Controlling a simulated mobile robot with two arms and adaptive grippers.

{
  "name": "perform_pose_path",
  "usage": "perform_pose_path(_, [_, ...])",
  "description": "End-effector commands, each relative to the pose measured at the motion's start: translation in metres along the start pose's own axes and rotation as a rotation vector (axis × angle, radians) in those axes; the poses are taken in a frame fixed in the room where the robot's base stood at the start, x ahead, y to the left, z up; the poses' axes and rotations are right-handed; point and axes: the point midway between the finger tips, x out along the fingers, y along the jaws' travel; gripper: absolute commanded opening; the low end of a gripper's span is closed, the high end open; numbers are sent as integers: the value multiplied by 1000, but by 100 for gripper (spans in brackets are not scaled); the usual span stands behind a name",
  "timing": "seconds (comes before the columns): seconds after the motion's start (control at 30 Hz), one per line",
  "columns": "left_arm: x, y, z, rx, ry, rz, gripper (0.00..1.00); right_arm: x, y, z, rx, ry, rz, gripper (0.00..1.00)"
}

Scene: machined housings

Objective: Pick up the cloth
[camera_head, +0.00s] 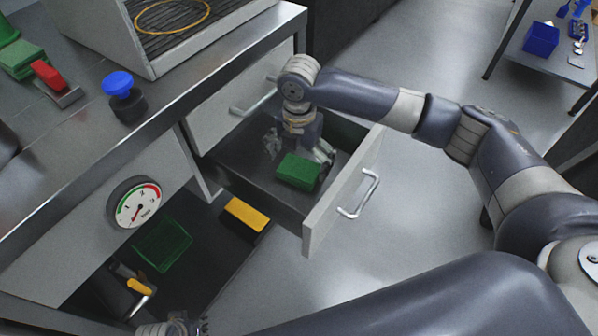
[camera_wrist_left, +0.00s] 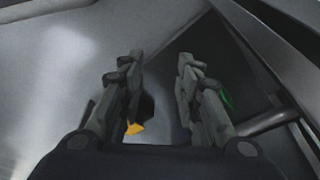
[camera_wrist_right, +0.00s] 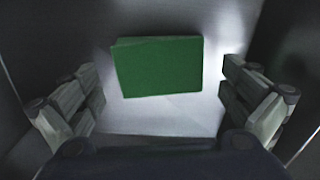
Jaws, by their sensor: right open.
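A green folded cloth (camera_head: 298,171) lies flat in the open drawer (camera_head: 245,190). It also shows in the right wrist view (camera_wrist_right: 158,68), beyond and between the spread fingers, with clear space on both sides. My right gripper (camera_head: 299,150) reaches down into the drawer, open and empty over the cloth; I cannot tell how high above it. My left gripper (camera_wrist_left: 157,75) is open and empty in the left wrist view. Only a small part of it shows at the bottom edge of the head view.
The drawer front (camera_head: 345,190) with its handle stands pulled out into the aisle. Left of it, a bench (camera_head: 190,85) carries a blue-topped knob (camera_head: 118,85) and a red-and-green item. Below are a gauge (camera_head: 135,203), a green bin (camera_head: 162,245) and a yellow-topped block (camera_head: 246,215).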

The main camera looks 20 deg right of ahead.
Motion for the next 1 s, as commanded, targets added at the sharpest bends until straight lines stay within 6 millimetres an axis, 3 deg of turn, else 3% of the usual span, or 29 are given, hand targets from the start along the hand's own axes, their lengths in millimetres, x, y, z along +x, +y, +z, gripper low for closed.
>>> perform_pose_path(0.2, [-16,-1,-6,-1,8,-2,31,21,0,0,1,-1,1,100])
perform_pose_path(0.47, [-19,-1,-7,-2,9,-2,31,23,0,0,0,-2,2,100])
perform_pose_path(0.67, [-19,-1,-7,-1,9,-2,31,22,0,0,0,-1,2,61])
perform_pose_path(1.0, [-19,-1,-7,-1,9,-1,31,22,0,0,0,-1,1,61])
